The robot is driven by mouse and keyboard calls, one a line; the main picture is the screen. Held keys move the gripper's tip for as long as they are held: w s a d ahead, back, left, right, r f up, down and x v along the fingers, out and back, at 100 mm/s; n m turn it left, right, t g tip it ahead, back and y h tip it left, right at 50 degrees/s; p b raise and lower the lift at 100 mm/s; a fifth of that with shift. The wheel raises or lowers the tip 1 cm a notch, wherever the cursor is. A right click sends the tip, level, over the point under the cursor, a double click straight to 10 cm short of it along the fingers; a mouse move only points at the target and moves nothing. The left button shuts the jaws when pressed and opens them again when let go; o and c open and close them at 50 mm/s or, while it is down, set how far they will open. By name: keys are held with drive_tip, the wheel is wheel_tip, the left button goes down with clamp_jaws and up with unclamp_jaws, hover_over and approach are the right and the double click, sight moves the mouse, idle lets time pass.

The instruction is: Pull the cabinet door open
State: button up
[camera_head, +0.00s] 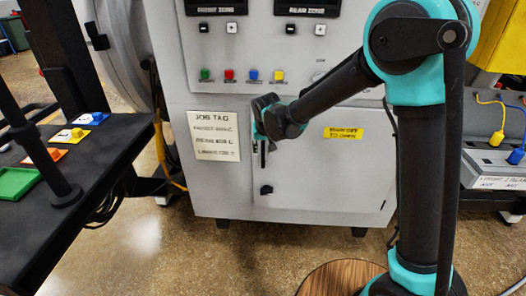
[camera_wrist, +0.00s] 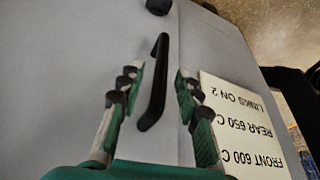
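The cabinet door (camera_head: 325,195) is a light grey panel on the lower front of the furnace cabinet; it looks closed, flush with the front. Its black bar handle (camera_wrist: 154,85) stands near the door's edge seam. My gripper (camera_head: 262,122) is at the handle in the head view and hides most of it. In the wrist view my gripper (camera_wrist: 157,80) is open, one finger on each side of the handle, with gaps visible to both. A black knob (camera_head: 266,189) sits on the door below the handle.
A white job tag (camera_head: 213,135) is beside the door's left edge. A yellow label (camera_head: 343,133) is on the door. A black table with coloured trays (camera_head: 15,182) stands left. A round wooden top (camera_head: 340,278) is in front. Floor before the door is mostly clear.

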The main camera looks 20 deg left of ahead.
drive_tip(key=shift+w+f, duration=0.2)
drive_tip(key=shift+f, duration=0.3)
clamp_jaws()
